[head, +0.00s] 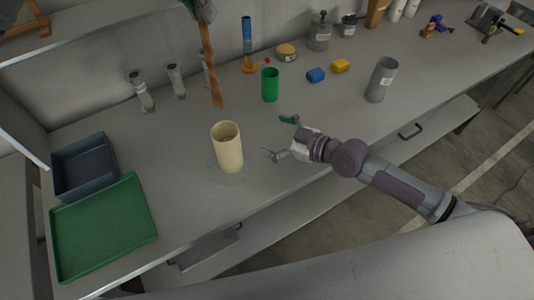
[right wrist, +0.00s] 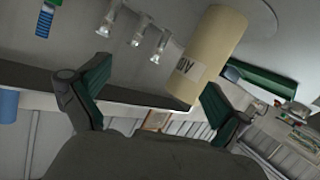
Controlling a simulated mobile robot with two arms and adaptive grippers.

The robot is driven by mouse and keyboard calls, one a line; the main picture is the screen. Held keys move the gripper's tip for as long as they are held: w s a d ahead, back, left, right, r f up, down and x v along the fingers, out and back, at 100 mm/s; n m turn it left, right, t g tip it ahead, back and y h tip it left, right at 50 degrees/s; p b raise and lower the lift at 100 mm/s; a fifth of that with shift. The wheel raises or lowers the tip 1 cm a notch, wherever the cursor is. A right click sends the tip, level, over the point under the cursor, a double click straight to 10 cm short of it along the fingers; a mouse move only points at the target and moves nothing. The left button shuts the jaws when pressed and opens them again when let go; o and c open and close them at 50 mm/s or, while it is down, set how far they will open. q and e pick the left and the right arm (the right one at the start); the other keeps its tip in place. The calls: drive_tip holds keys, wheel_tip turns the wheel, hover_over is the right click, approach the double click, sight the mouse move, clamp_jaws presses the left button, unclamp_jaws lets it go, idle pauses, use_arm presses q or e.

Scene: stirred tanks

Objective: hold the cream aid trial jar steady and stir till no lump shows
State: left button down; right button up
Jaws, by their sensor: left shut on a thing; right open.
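The cream jar (head: 229,152) stands upright on the bench in the head view, with its open top showing. Its contents cannot be made out. In the right wrist view the labelled jar (right wrist: 208,50) appears tilted and upside down, beyond the fingers. My right gripper (head: 279,137) is open and empty, to the right of the jar and apart from it. Its spread fingers also show in the right wrist view (right wrist: 155,95). My left gripper (head: 202,12), partly cut off at the top, is shut on a brown wooden paddle (head: 210,70). The paddle hangs down behind the jar, apart from it.
A green tray (head: 60,272) and a dark blue-grey bin (head: 60,185) lie at the left. Metal cylinders (head: 143,92) are near the wall.

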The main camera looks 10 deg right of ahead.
sight(230, 151)
drive_tip(key=s+a+f+g, duration=0.2)
drive_tip(key=s+a+g, duration=0.1)
drive_tip(key=s, duration=0.2)
drive_tip(key=shift+y, duration=0.3)
drive_tip(key=x, duration=1.1)
drive_tip(key=shift+w+a+r, duration=0.15)
drive_tip(key=shift+w+a, duration=0.15)
drive_tip(key=shift+w, duration=0.1)
drive_tip(key=c, duration=1.3)
